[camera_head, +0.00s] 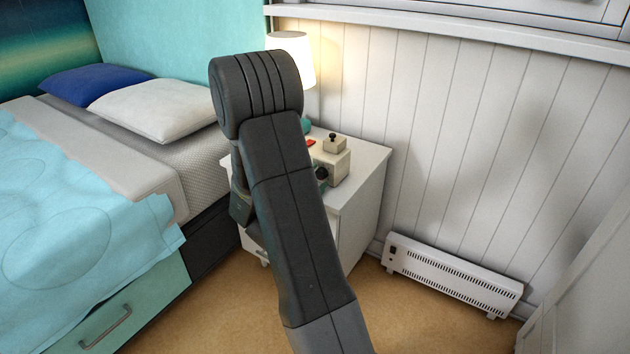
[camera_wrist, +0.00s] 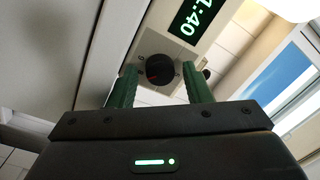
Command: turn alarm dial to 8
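The alarm clock (camera_head: 338,163) is a beige box on the white nightstand, with a black dial (camera_head: 322,173) on its front. In the wrist view the dial (camera_wrist: 158,68) is a round black knob with a red mark on its lower left side. The scale around it is too small to read fully. A green display reading "1:40" in its visible part is above it. My gripper (camera_wrist: 159,67) is open, with its green fingers on either side of the dial and visible gaps to it. In the head view my arm hides most of the gripper.
The nightstand (camera_head: 362,205) stands between the bed (camera_head: 75,215) and the panelled wall. A lit lamp (camera_head: 293,58) is behind my arm. A white heater (camera_head: 452,277) is at the wall.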

